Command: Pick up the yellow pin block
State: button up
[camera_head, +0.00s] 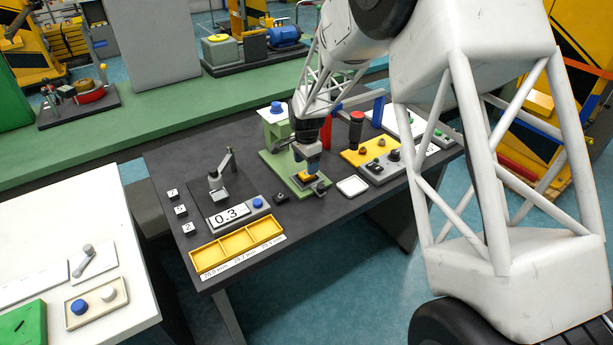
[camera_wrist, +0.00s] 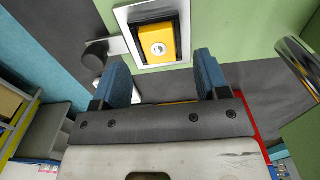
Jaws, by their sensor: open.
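The yellow pin block (camera_wrist: 156,42) sits in a square metal-rimmed socket (camera_wrist: 122,14) in the wrist view, with a round silver pin on its face. In the head view the yellow block (camera_head: 305,178) shows low on the green fixture (camera_head: 275,165). My gripper (camera_wrist: 162,62) has its two blue fingers apart, with nothing between them. In the wrist view the block lies just beyond the fingertips, between their lines. In the head view my gripper (camera_head: 308,160) points down just above the block and partly hides the fixture.
On the dark table (camera_head: 330,212) are a yellow three-slot tray (camera_head: 238,247), a gauge reading 0.3 (camera_head: 229,215), a white square dish (camera_head: 352,186) and a yellow control panel (camera_head: 362,152). A dark knob (camera_wrist: 93,58) and a shiny metal cylinder (camera_wrist: 298,65) stand near the socket.

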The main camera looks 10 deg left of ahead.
jog(key=shift+f, duration=1.6)
jog(key=c, duration=1.2)
jog(key=shift+r, duration=0.2)
jog(key=shift+r, duration=0.55)
notch_tip(320, 180, up, 2)
jog(key=s+d, duration=0.2)
jog(key=s, duration=0.3)
jog(key=s+d+r, duration=0.1)
jog(key=s+d, duration=0.1)
jog(key=s, duration=0.2)
jog(key=s+d, duration=0.2)
jog(key=s, duration=0.3)
jog(key=shift+s+d+r, duration=0.25)
jog(key=shift+s+d, duration=0.05)
